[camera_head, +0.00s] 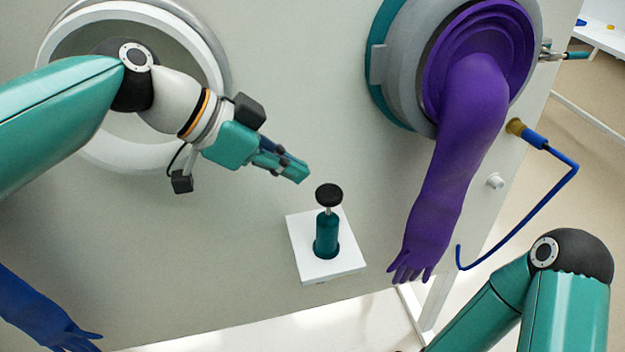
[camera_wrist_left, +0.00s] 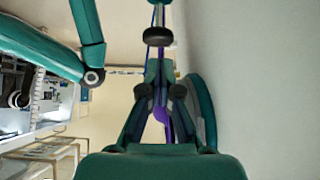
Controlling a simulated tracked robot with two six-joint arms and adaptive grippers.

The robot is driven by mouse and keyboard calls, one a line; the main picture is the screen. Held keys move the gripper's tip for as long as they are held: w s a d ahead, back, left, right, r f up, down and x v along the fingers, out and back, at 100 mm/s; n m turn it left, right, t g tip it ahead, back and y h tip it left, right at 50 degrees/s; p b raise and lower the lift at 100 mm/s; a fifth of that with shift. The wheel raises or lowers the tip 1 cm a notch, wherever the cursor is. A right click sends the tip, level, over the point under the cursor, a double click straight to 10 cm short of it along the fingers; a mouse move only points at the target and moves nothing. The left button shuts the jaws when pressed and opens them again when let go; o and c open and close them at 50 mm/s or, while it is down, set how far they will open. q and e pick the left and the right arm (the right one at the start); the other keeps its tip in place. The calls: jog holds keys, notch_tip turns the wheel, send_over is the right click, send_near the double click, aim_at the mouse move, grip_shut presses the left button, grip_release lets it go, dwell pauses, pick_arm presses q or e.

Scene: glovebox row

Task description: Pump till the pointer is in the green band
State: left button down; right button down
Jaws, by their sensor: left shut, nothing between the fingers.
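The hand pump is a teal cylinder (camera_head: 326,235) on a white square plate (camera_head: 303,262) fixed to the grey panel. Its round black knob (camera_head: 328,195) sits on a short rod, standing out of the cylinder. My left gripper (camera_head: 300,172) is shut and empty, up and left of the knob in the head view, apart from it. In the left wrist view the knob (camera_wrist_left: 158,36) shows just beyond the closed fingertips (camera_wrist_left: 158,66). I see no gauge, pointer or green band in either view. My right gripper is out of view; only part of my right arm shows.
A purple glove (camera_head: 445,165) hangs from a port right of the pump. A blue glove (camera_head: 40,315) hangs at lower left. A white-ringed port (camera_head: 215,50) is behind my left arm. A bent blue tube (camera_head: 560,180) is at the right. Bare panel surrounds the pump.

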pick_arm(q)
jog(key=shift+v, duration=2.35)
jog(key=shift+d, duration=0.1)
jog(key=shift+r, duration=0.1)
notch_tip(320, 180, up, 4)
jog(key=p, duration=0.5)
jog(key=shift+w+r+p, duration=0.1)
jog(key=shift+p, duration=0.25)
jog(key=shift+d, duration=0.15)
